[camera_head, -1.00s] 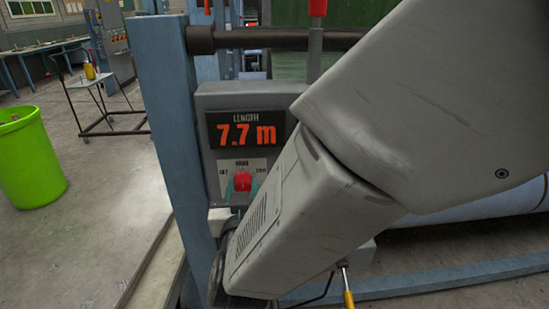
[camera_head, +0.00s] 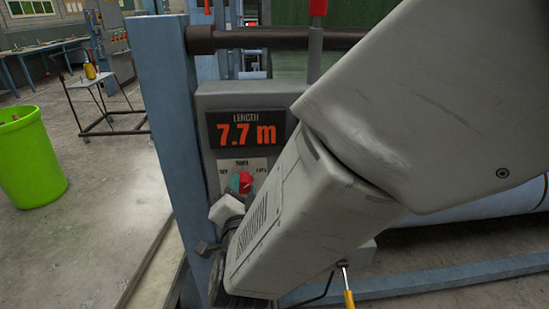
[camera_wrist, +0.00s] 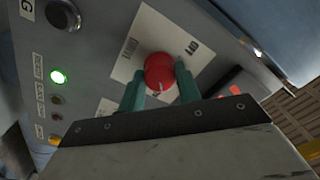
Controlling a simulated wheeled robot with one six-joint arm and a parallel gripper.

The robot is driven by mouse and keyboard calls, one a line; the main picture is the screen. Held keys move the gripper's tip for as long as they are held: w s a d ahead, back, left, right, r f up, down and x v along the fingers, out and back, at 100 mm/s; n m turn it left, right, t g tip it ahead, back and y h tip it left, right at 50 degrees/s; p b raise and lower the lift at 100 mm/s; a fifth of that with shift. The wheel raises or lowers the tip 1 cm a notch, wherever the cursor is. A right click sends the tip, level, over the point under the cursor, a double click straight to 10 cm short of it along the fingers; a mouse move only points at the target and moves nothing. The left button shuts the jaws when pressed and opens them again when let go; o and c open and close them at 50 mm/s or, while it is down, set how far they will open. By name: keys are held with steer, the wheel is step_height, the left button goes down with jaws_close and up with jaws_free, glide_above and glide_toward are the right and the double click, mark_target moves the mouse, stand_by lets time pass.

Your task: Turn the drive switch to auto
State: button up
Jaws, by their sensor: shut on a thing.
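The drive switch is a red knob (camera_head: 245,182) on a white label plate (camera_head: 258,163), below the LENGTH display on a grey control box. The plate has a word at left, top and right, too small to read surely. In the wrist view the red knob (camera_wrist: 160,70) sits between the teal fingers of my gripper (camera_wrist: 158,78), which is shut on it. The label plate (camera_wrist: 128,68) shows there tilted, with lettering on both sides of the knob. In the head view my wrist partly hides the fingers, and the knob's pointing direction is hard to tell.
The display (camera_head: 245,134) reads 7.7 m. A blue post (camera_head: 165,120) stands close left of the box. The wrist view shows a lit green lamp (camera_wrist: 58,77) and a black knob (camera_wrist: 63,14) on the panel. A green bin (camera_head: 30,160) stands on the floor at left.

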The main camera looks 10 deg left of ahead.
steer(key=shift+m, duration=1)
steer(key=shift+f, duration=0.1)
steer(key=o, duration=1)
steer(key=shift+c, duration=0.2)
steer(key=shift+s, duration=0.15)
steer(key=v, duration=0.7)
steer(key=shift+s, duration=0.25)
steer(key=shift+d, duration=0.1)
